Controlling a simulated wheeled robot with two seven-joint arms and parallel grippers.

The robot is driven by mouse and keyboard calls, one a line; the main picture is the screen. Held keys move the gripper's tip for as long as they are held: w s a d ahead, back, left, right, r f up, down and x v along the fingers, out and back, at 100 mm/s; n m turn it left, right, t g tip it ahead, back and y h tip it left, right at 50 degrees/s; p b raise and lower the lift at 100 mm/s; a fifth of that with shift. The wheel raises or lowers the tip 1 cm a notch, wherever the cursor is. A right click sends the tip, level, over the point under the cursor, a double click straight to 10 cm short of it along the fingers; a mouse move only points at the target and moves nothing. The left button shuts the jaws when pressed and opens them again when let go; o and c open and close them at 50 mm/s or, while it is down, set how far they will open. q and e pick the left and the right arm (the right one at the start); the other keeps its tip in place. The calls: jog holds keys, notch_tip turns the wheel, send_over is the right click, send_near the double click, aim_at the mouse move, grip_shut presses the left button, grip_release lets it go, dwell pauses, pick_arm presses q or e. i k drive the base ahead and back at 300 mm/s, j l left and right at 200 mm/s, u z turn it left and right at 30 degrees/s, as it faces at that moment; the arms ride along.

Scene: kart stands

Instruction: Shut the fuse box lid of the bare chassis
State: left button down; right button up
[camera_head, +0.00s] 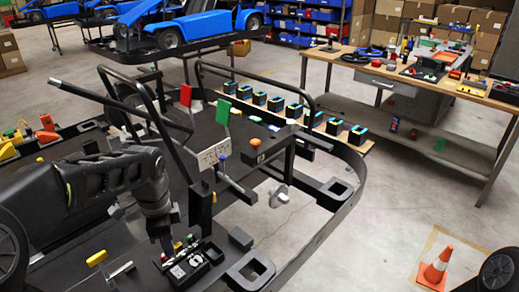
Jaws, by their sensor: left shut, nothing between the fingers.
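The bare black chassis (331,232) spreads across the middle and lower left, with a tubular frame and a dark floor panel. A small black fuse box (187,268) sits low on its near part, with pale and coloured pieces showing inside, so it looks open. I cannot make out its lid clearly; a dark part at its right side may be it. My left gripper (168,246) points down, shut and empty, just above the box's far left edge. I cannot tell whether it touches the box. My right gripper is out of view.
A switch panel (214,154), red flag (185,96) and green flag (223,112) stand on the chassis. A row of black-and-blue blocks (275,104) lies behind. A workbench (345,68) stands at right; an orange cone (437,266) is on the floor.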

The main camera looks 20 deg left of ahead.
aim_at(200, 198)
jog(key=k+l, duration=0.75)
jog(key=l, duration=0.2)
